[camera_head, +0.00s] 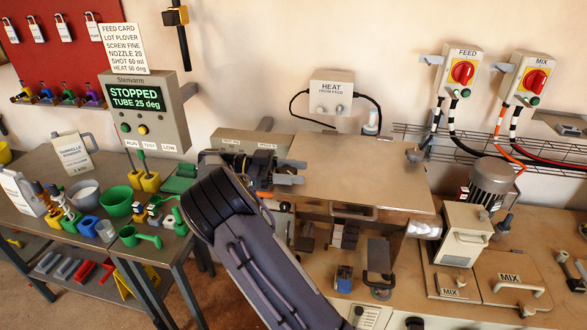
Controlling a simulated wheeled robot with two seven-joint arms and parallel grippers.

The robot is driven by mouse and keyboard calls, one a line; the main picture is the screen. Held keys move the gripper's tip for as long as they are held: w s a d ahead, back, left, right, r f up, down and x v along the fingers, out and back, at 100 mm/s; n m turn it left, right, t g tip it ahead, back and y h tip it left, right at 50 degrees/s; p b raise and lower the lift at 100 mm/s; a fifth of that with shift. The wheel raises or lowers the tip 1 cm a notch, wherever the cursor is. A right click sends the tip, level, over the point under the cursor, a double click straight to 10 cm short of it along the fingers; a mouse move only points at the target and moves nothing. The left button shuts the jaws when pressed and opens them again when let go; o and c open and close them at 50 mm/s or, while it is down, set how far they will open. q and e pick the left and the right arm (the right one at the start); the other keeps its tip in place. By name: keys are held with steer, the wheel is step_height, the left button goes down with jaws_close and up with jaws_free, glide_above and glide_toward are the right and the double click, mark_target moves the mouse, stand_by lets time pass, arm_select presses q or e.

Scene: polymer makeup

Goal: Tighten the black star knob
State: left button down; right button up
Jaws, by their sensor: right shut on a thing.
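My right gripper (290,175) shows in the head view at the left edge of the flat tan top plate (365,178). Its arm comes up from the bottom of the picture, and its grey fingers point right. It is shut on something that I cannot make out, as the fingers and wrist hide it. I cannot pick out the black star knob with certainty. A small dark grey knob-like part (413,155) shows at the right end of the plate, apart from the gripper. My left gripper is not in view.
A display box (145,108) reading "STOPPED TUBE 25 deg" stands at the left. The side table holds green bowls (117,201) and small tools. A mixing unit (465,233) stands at the right. FEED (461,72) and MIX (535,77) switches hang on the wall.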

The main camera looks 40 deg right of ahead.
mark_target(294, 172)
steer(key=shift+s+m+g+y, duration=0.1)
steer(key=shift+m+g+y, duration=0.5)
steer(key=shift+y, duration=0.1)
steer(key=o, duration=1)
steer(key=shift+c, duration=0.2)
steer(key=shift+r, duration=0.25)
step_height(294, 172, up, 3)
steer(key=shift+f, duration=0.2)
steer(key=s+a+r+b, duration=0.2)
steer(key=s+a+r, duration=0.7)
steer(key=s+r, duration=0.1)
steer(key=shift+s+a+b, duration=0.2)
steer(key=shift+s+b, duration=0.1)
steer(key=shift+b, duration=0.05)
steer(key=shift+f, duration=0.1)
